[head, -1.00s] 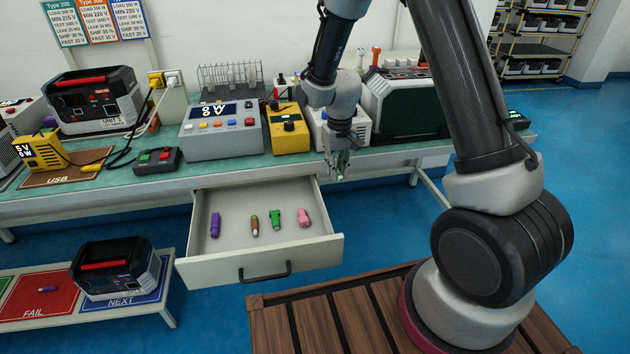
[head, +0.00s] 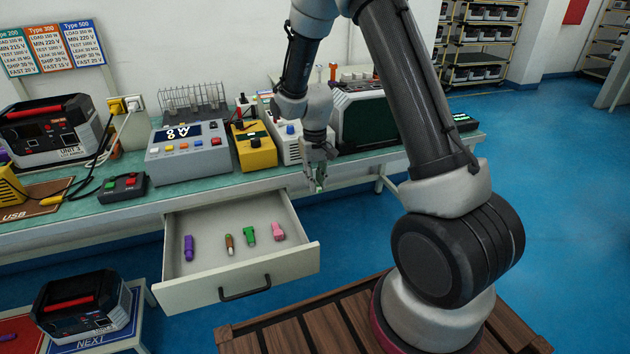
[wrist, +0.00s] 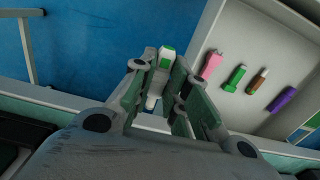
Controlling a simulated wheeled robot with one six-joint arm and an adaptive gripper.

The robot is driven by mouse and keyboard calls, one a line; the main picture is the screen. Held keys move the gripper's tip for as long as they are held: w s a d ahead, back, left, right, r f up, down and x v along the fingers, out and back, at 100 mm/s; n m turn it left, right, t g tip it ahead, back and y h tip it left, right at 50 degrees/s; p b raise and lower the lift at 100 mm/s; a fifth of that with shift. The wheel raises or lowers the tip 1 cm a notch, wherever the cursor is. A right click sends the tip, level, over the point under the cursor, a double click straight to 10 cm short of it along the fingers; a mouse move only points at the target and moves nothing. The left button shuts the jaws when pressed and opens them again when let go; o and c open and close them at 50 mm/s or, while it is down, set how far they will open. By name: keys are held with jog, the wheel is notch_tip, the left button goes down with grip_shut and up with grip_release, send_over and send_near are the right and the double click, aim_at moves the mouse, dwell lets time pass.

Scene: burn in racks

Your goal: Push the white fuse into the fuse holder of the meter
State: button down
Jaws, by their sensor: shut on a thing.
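A small white piece with a green mark, which looks like the white fuse (wrist: 165,60), is between the fingers of my gripper (head: 318,182). In the wrist view its end sticks out past the fingers; part of it is hidden by them. In the head view my gripper hangs in front of the bench edge, near the back right corner of the open drawer. A yellow meter (head: 254,149) with a dark dial stands on the bench, left of my gripper. I cannot make out its fuse holder.
The open drawer (head: 205,275) holds purple, brown, green and pink pieces, apart from each other. A grey box with a display (head: 187,152) stands left of the meter, a white device (head: 289,141) right of it.

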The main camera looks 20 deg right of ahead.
jog(key=d+f+m+g, duration=0.2)
jog(key=d+g, duration=0.2)
jog(key=w+a+r+m+t+y, duration=0.25)
jog(key=a+m+t+y, duration=0.25)
jog(key=a+m+y, duration=0.85)
jog(key=w+r+m+t+h, duration=0.1)
jog(key=w+r+m+t, duration=0.2)
jog(key=w+r+m, duration=0.1)
jog(key=w+r+m+t+h, duration=0.1)
jog(key=w+r+m+t, duration=0.2)
jog(key=w+m, duration=0.1)
jog(key=w+r+m+t+h, duration=0.2)
jog(key=w+r+m+t, duration=0.1)
jog(key=w+r+m, duration=0.1)
jog(key=shift+w+d+r+t, duration=0.1)
jog(key=shift+w+r+t, duration=0.1)
jog(key=shift+w, duration=0.2)
jog(key=shift+w+r+t, duration=0.15)
jog(key=shift+w+t, duration=0.05)
jog(key=shift+w, duration=0.2)
jog(key=w+d+r+m+t+h, duration=0.1)
jog(key=w+d+r+m+t, duration=0.1)
jog(key=w+r+t, duration=0.3)
jog(key=shift+d+r+m, duration=0.15)
jog(key=shift+r+m, duration=0.3)
jog(key=shift+r, duration=0.3)
